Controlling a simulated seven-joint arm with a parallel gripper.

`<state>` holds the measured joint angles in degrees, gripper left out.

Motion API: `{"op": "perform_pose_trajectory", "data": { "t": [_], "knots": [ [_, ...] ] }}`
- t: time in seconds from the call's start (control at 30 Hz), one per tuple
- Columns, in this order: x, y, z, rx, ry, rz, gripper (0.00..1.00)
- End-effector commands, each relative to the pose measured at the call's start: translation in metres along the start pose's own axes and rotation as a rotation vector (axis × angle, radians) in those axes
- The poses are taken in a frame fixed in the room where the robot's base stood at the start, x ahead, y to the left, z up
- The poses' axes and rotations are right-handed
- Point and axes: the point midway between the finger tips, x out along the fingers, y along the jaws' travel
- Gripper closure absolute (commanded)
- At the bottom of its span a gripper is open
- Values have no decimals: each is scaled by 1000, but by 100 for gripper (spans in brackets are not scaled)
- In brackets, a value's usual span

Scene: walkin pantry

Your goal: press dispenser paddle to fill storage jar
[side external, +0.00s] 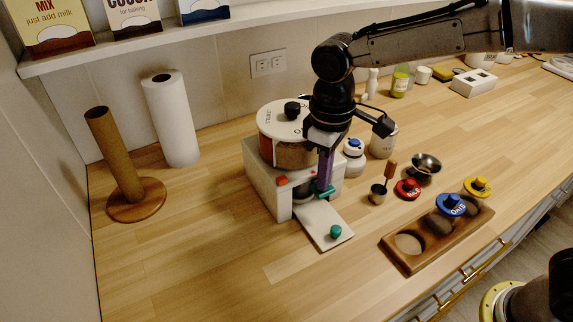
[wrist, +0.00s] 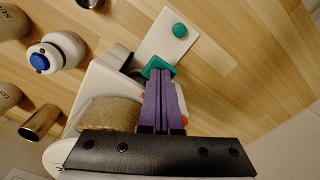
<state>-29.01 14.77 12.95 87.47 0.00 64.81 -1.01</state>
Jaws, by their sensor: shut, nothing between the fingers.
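The dispenser is a white box (side external: 262,180) with a round, lidded container (side external: 283,125) of brownish contents on top. A teal part (side external: 327,194), apparently its paddle, sticks out at the front and shows in the wrist view (wrist: 155,65). My gripper (side external: 323,187) points down with its purple fingers together and empty. The fingertips (wrist: 161,78) are at the teal part and seem to touch it. A white plate (side external: 316,222) with a teal knob (side external: 335,231) extends forward below. A white jar with a blue lid (side external: 354,158) stands right of the dispenser; I cannot tell which vessel is the storage jar.
A wooden tray with round wells (side external: 408,262) lies front right, with blue (side external: 451,205), red (side external: 407,188) and yellow (side external: 477,186) knobbed items in or near it. A dark bowl (side external: 426,164) and a small metal cup (side external: 377,194) stand nearby. The left front counter is clear.

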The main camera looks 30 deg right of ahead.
Motion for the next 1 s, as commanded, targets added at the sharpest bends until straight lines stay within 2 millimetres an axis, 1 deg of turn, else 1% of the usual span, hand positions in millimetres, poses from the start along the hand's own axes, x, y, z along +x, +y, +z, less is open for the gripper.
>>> {"op": "perform_pose_trajectory", "data": {
  "t": [0.5,1.0],
  "knots": [
    [-34,0,0,0,0,0,100],
    [-37,0,0,0,0,0,100]
  ]
}}
